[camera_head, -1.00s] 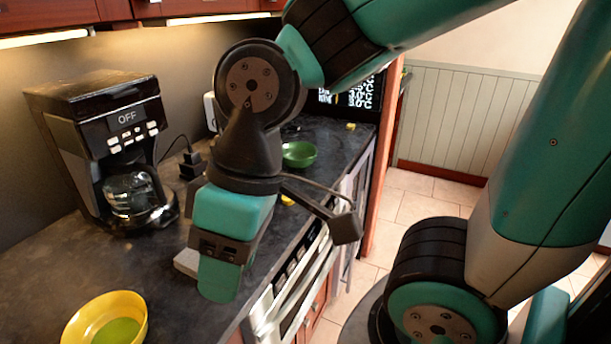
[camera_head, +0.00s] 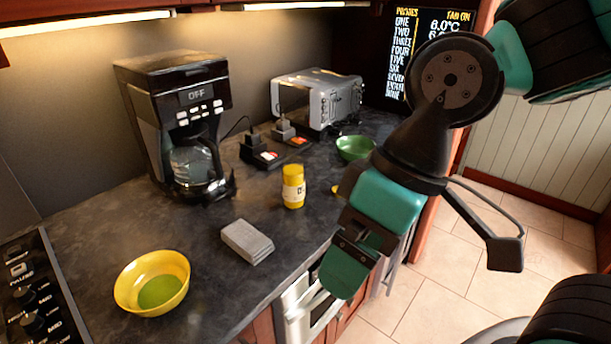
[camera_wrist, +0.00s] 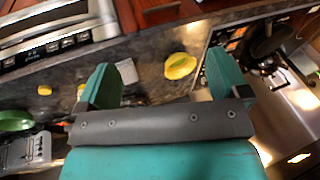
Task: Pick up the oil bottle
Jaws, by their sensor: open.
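A yellow bottle with a pale label (camera_head: 293,187), which I take to be the oil bottle, stands upright on the dark counter in front of the sockets. My gripper (camera_head: 352,262) is to the right of it and nearer the camera, over the counter's front edge, apart from it. In the wrist view my gripper (camera_wrist: 161,60) is open with nothing held between its two fingers. A bit of yellow (camera_wrist: 81,90) beside the left finger may be the bottle, mostly hidden.
A grey block (camera_head: 247,241) and yellow bowl (camera_head: 128,290) lie nearer on the counter. A green bowl (camera_head: 355,148), small yellow object (camera_head: 336,189), coffee maker (camera_head: 170,80) and toaster-like appliance (camera_head: 330,100) stand around. Counter between bottle and block is clear.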

